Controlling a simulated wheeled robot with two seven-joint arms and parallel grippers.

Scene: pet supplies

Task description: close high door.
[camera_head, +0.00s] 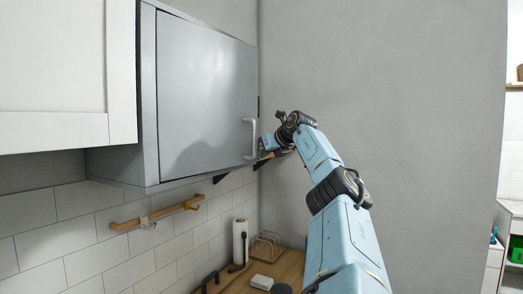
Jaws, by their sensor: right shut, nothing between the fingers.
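The high door (205,85) is a flat grey panel on the front of a grey wall cabinet (149,100) in the head view. It looks flush, or nearly flush, with the cabinet; a small gap at its right edge cannot be ruled out. Its pale vertical bar handle (252,138) is near the lower right corner. My right gripper (264,145) is shut and empty, just right of the handle by the door's right edge. Whether it touches the door is unclear. My left gripper is not in view.
A white cabinet (55,70) hangs at the left. A wooden rail with hooks (155,215) is on the tiled wall below. A paper roll (240,242) and a wire rack (267,246) stand on the wooden counter (290,268). A plain grey wall (400,110) is at the right.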

